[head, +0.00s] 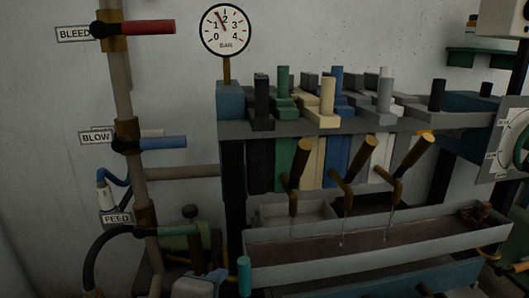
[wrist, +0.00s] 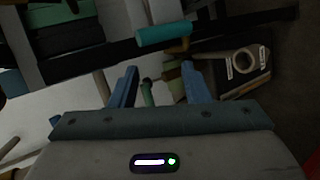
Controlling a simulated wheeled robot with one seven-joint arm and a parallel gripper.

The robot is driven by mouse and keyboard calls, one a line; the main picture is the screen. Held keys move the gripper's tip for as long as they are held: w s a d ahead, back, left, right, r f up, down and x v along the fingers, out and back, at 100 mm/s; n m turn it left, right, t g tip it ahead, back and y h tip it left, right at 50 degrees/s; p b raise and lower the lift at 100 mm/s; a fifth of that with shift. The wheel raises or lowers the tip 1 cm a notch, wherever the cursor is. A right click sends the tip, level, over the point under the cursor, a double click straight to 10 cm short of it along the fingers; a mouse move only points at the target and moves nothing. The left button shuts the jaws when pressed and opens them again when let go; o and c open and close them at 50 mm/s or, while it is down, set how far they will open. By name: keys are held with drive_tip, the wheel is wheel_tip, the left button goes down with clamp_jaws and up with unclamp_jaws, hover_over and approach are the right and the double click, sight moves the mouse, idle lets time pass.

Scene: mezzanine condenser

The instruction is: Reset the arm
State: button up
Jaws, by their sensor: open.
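My gripper (wrist: 158,78) shows in the wrist view with its two blue fingers spread apart. Nothing is held between them. A teal cylinder (wrist: 163,34) lies beyond the fingertips in that view, and a greenish rod shows farther off in the gap. I cannot tell how far the fingers are from either. In the head view a teal upright cylinder (head: 244,276) stands at the bottom, in front of the trough.
A pipe at left carries a red BLEED lever (head: 148,27) and a blue BLOW lever (head: 163,143). A rack of coloured plates (head: 307,160) stands behind three spouts over a long grey trough (head: 380,245). A dial (head: 512,140) is at right.

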drive_tip(key=d+r+m+g+y+p, duration=0.1)
drive_tip(key=d+r+m+g+p, duration=0.3)
drive_tip(key=d+r+m+p, duration=0.4)
drive_tip(key=d+r+m+g+y+p, duration=0.1)
drive_tip(key=d+r+m+g+p, duration=0.4)
drive_tip(key=d+p, duration=0.9)
wheel_tip(320, 180, up, 3)
drive_tip(key=m+p, duration=0.2)
drive_tip(key=shift+d+f+m+y, duration=0.15)
drive_tip(key=shift+d+m+y, duration=0.15)
drive_tip(key=shift+d+m, duration=0.1)
